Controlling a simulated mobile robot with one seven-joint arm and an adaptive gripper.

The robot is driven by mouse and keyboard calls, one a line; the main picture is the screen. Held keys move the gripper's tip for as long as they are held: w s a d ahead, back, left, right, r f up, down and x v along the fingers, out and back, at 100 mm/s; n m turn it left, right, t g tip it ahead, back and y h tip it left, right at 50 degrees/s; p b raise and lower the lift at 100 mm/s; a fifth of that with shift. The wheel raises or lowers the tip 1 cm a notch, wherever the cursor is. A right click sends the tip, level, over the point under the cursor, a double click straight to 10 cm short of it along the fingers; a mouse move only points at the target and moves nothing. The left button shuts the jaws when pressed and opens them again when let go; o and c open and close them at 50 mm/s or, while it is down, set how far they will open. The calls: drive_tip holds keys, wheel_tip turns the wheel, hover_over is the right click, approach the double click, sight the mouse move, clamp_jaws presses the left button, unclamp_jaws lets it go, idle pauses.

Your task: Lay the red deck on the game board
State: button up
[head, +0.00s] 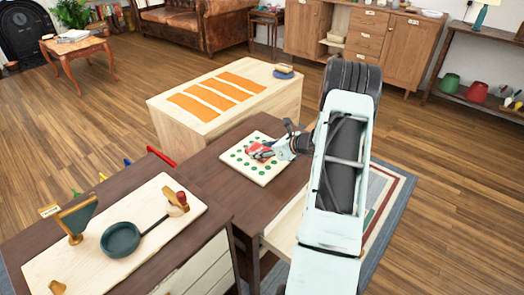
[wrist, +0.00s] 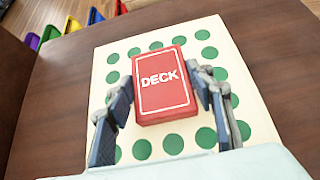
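The red deck (wrist: 163,95), a box with "DECK" in white on its top, lies flat over the game board (wrist: 235,60), a cream square with green dots. In the wrist view my gripper (wrist: 162,84) has one finger on each long side of the deck, seemingly against it. In the head view the deck (head: 258,151) is above the middle of the board (head: 240,163), partly behind my gripper (head: 272,150). I cannot tell whether its underside touches the board.
The board is on a dark brown table (head: 205,172). At left a light panel (head: 60,262) carries a green pan (head: 120,240). A pale wooden chest (head: 180,120) with orange strips (head: 215,97) stands behind. Small coloured bins (wrist: 95,15) line the table's far edge.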

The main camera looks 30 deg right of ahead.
drive_tip(key=o, duration=0.4)
drive_tip(key=shift+r, duration=0.25)
drive_tip(key=p+v, duration=0.2)
drive_tip(key=v, duration=1)
